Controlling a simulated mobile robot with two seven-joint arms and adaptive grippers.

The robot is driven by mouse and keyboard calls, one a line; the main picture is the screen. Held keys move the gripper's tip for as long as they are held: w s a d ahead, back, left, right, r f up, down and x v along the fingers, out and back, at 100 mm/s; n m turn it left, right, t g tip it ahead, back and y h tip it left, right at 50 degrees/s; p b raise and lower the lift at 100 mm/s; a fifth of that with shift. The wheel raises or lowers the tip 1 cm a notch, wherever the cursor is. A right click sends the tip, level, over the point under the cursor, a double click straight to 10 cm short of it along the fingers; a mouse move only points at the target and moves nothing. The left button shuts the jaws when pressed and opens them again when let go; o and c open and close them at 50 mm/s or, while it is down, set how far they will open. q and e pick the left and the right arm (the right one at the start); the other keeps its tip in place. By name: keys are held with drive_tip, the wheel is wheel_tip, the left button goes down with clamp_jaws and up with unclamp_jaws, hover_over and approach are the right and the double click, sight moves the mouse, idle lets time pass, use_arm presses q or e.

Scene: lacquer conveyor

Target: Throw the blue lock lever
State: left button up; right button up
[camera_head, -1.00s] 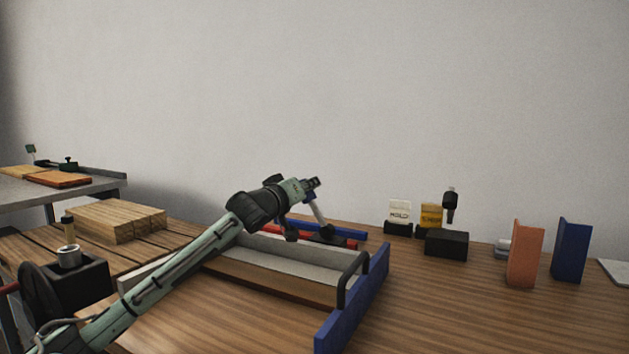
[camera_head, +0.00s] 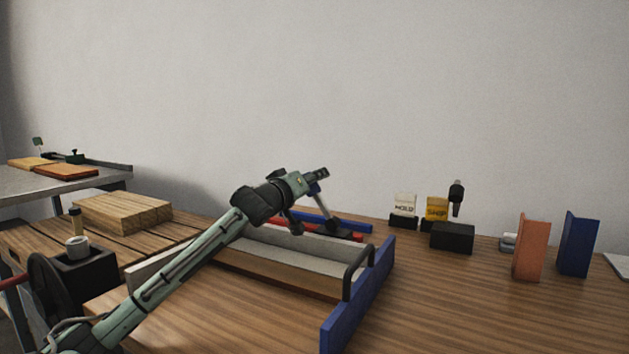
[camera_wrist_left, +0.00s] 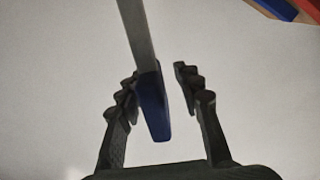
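The blue lock lever (camera_wrist_left: 153,103) shows in the left wrist view as a flat grey metal bar ending in a blue grip. Its blue end lies between the two fingers of my left gripper (camera_wrist_left: 158,92), close to the left finger, with a clear gap to the right finger. The gripper is open around it. Whether the left finger touches the grip I cannot tell. In the head view my left gripper (camera_head: 312,226) is over the far side of the long tray-like frame, and the lever is hard to make out there. My right gripper is not in view.
The pale-lined frame (camera_head: 290,258) has a black handle (camera_head: 357,270) and a blue end board (camera_head: 358,300). Red and blue bars lie behind it. A black block (camera_head: 452,238), an orange panel (camera_head: 530,246) and a blue panel (camera_head: 576,244) stand right. Bare tabletop lies between.

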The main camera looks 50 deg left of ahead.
use_arm(q)
drive_tip(key=v, duration=1.2)
idle(0.5)
